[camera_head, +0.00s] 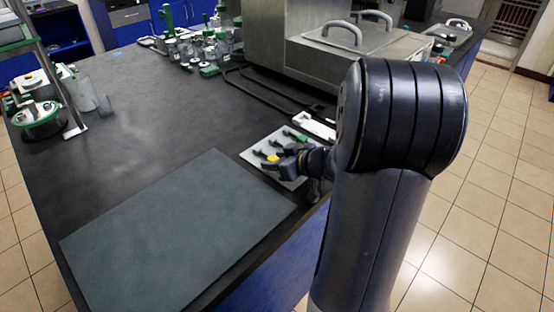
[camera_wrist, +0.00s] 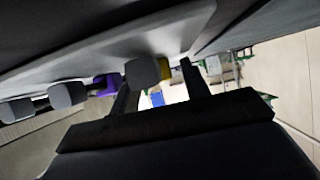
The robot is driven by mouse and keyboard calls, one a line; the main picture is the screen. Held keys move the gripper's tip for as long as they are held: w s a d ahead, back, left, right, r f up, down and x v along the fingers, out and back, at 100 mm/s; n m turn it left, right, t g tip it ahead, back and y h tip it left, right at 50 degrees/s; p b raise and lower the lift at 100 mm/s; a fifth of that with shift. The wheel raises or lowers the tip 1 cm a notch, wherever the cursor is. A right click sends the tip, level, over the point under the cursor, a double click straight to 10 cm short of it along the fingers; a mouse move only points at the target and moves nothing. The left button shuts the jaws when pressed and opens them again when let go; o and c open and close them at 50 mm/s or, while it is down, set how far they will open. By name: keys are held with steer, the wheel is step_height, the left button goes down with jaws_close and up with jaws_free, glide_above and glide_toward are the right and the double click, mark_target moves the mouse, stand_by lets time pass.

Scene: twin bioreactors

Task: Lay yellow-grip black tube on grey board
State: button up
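The yellow-grip black tube (camera_head: 272,157) lies at the white tray (camera_head: 254,159), right by my gripper (camera_head: 283,164). In the wrist view its yellow part (camera_wrist: 164,68) shows behind a grey rounded end, in the space between the two fingers of my gripper (camera_wrist: 156,84). The fingers stand apart with a visible gap, and I see no clear contact with the tube. Much of the tube is hidden. The grey board (camera_head: 170,235) lies flat and bare on the bench, to the left of the tray.
Green-grip black tubes (camera_head: 293,134) lie on the same tray. A purple-grip one (camera_wrist: 107,85) shows in the wrist view. A metal box (camera_head: 365,45) stands behind. Glassware (camera_head: 200,48) crowds the bench's back. The black bench (camera_head: 140,130) is clear behind the board.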

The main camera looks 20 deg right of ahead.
steer(key=shift+r, duration=0.1)
steer(key=shift+s+d+r, duration=0.1)
steer(key=shift+r, duration=0.1)
steer(key=p+v, duration=0.3)
steer(key=v, duration=0.7)
steer(key=shift+s+r, duration=0.1)
steer(key=shift+s+d+r, duration=0.25)
steer(key=shift+s, duration=0.4)
steer(key=b+x, duration=0.3)
steer(key=x, duration=0.9)
steer(key=shift+f, duration=0.15)
steer(key=shift+w+r+p, duration=0.1)
steer(key=shift+r+p, duration=0.35)
steer(key=shift+r, duration=0.55)
steer(key=shift+f, duration=0.1)
